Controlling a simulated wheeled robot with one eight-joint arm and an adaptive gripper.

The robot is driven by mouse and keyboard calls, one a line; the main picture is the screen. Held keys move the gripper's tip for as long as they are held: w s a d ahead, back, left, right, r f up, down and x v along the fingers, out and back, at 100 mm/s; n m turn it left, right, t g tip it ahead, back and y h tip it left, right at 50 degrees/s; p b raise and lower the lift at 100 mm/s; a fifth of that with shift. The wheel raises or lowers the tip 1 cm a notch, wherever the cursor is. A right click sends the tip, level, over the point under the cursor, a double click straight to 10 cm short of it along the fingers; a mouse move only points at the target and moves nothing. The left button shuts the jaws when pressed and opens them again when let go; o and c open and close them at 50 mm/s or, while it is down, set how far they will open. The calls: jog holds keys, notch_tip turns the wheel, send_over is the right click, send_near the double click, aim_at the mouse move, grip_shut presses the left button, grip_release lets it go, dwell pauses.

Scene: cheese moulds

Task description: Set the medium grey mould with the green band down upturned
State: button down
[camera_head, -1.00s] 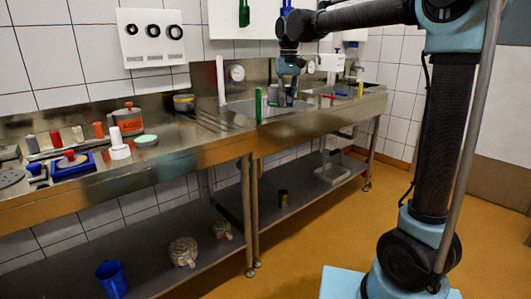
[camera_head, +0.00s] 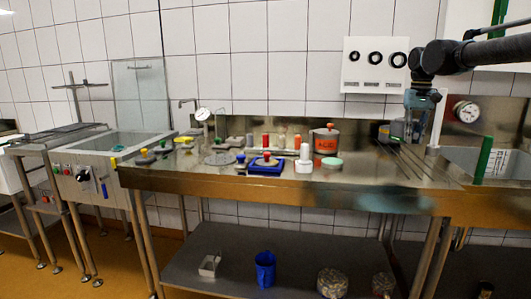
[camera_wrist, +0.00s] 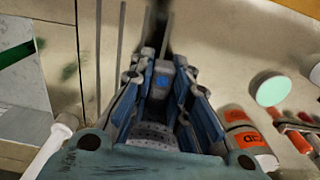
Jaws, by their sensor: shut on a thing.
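My gripper (camera_head: 419,132) is above the right part of the steel counter (camera_head: 385,194), pointing down beside the white upright post. In the wrist view my gripper (camera_wrist: 162,88) shows its grey and blue fingers drawn in, shut on the medium grey mould. The fingers hide nearly all of the mould. I cannot make out its green band or which way up it is. I cannot tell its height over the counter.
On the counter are a red-lidded ACID container (camera_head: 326,140), a pale green disc (camera_head: 332,162), a white bottle (camera_head: 303,162) and a blue tray (camera_head: 264,167). A green upright strip (camera_head: 483,160) stands by the sink at right.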

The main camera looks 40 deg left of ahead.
jog(key=shift+w+a, duration=0.3)
jog(key=shift+s+a, duration=0.1)
jog(key=shift+a, duration=0.15)
jog(key=shift+f, duration=5.05)
jog(key=c, duration=1.5)
grip_release()
